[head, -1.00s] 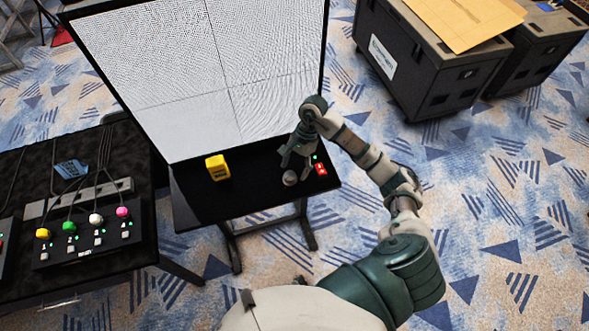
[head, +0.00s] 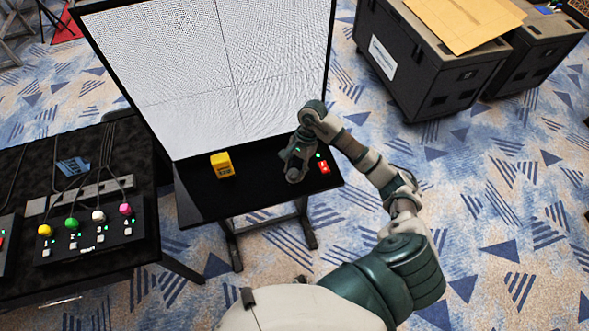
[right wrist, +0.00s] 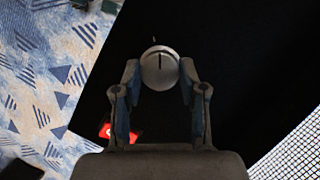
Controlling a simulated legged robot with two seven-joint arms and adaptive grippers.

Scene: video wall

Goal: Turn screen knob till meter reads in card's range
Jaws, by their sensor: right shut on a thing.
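The round grey knob (right wrist: 160,70) shows in the right wrist view with a dark line on its top. My right gripper (right wrist: 160,80) is shut on it, one finger on each side. In the head view my right gripper (head: 296,168) is over the black shelf (head: 250,200) below the screen and mostly hides the knob. The large screen (head: 210,70) shows a pale, finely patterned picture with dark cross lines. A yellow box (head: 222,165) with small dark marks stands left of the gripper; I cannot read it. I cannot make out the card or meter for certain. My left gripper is not in view.
A red item (head: 324,167) with a green light nearby is right of the gripper; it also shows in the wrist view (right wrist: 106,131). A black table (head: 110,260) at left holds a box with coloured knobs and cables. Black cases (head: 430,70) stand at back right.

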